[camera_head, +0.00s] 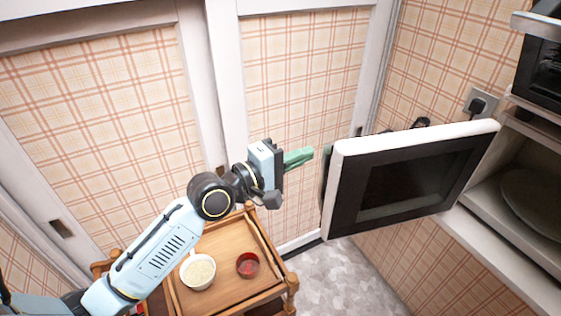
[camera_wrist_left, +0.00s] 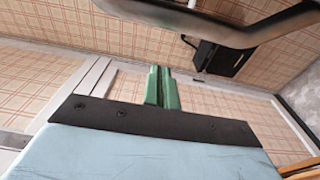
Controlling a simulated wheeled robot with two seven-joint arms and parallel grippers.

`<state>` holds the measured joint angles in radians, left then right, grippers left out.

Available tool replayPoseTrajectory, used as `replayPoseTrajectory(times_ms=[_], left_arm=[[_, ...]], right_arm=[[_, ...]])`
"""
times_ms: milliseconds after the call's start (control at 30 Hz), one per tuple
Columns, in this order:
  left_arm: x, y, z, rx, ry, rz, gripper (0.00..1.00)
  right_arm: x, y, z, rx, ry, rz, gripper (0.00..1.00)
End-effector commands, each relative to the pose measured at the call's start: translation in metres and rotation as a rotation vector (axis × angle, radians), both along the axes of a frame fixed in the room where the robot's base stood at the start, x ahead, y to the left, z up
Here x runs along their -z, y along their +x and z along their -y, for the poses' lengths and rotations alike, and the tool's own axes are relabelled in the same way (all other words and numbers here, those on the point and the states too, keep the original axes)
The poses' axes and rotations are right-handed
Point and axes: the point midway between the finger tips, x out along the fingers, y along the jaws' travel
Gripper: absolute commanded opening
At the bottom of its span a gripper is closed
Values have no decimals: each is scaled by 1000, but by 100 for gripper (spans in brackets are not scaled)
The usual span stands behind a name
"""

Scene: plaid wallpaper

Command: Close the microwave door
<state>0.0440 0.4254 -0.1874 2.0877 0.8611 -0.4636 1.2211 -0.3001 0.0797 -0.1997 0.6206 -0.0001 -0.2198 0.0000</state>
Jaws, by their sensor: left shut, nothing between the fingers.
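The microwave door (camera_head: 410,178) stands wide open in the head view, a white-edged panel with a dark window. It swings out to the left from the microwave (camera_head: 510,200), whose cavity shows a round plate (camera_head: 535,203). My left gripper (camera_head: 312,153) has green fingers, shut and empty, just left of the door's free edge. A small gap seems to lie between fingertips and door; contact is hard to tell. In the left wrist view the fingers (camera_wrist_left: 162,70) lie side by side, with nothing between them. My right gripper is not in view.
A wall socket with a plug (camera_head: 478,104) is behind the door. Plaid wall panels stand close behind; grey floor is clear below the door.

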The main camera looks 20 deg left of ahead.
Motion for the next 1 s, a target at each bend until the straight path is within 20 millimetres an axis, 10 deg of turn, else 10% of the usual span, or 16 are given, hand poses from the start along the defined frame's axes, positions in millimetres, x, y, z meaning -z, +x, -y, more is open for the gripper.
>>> replayPoseTrajectory(times_ms=[1000], left_arm=[[-1,-37,38,-15,-3,-3,0]], right_arm=[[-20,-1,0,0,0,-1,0]])
